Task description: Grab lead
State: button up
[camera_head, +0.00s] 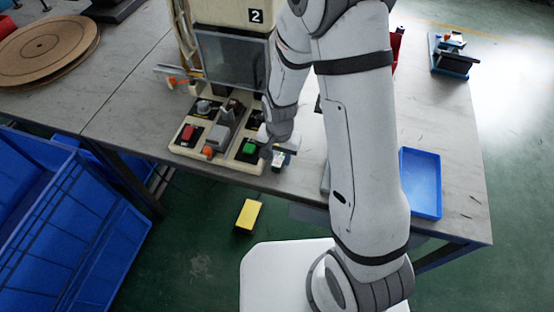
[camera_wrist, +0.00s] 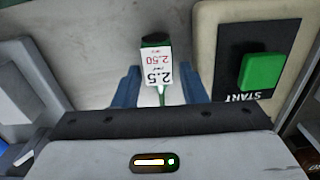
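In the wrist view a lead (camera_wrist: 155,42) shows as a dark green end with a white tag (camera_wrist: 157,66) below it, printed "2.5" and "2.50". My gripper (camera_wrist: 160,75) has its two blue fingers apart, one on each side of the tag, with visible gaps. The tag lies in line with the space between the fingers; I cannot tell its depth from them. A short green strip shows below the tag. In the head view my gripper (camera_head: 281,158) is at the front edge of the bench, right of the machine's base; the lead is too small to make out there.
The machine (camera_head: 235,55) marked 2 has a control base with a green START button (camera_wrist: 262,70) close right of my gripper in the wrist view. A red button (camera_head: 188,133) is further left. A blue tray (camera_head: 421,183) lies on the bench at right. Blue crates (camera_head: 60,220) stand at left.

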jog(key=c, duration=0.8)
jog(key=shift+o, duration=0.2)
jog(key=shift+r, duration=0.15)
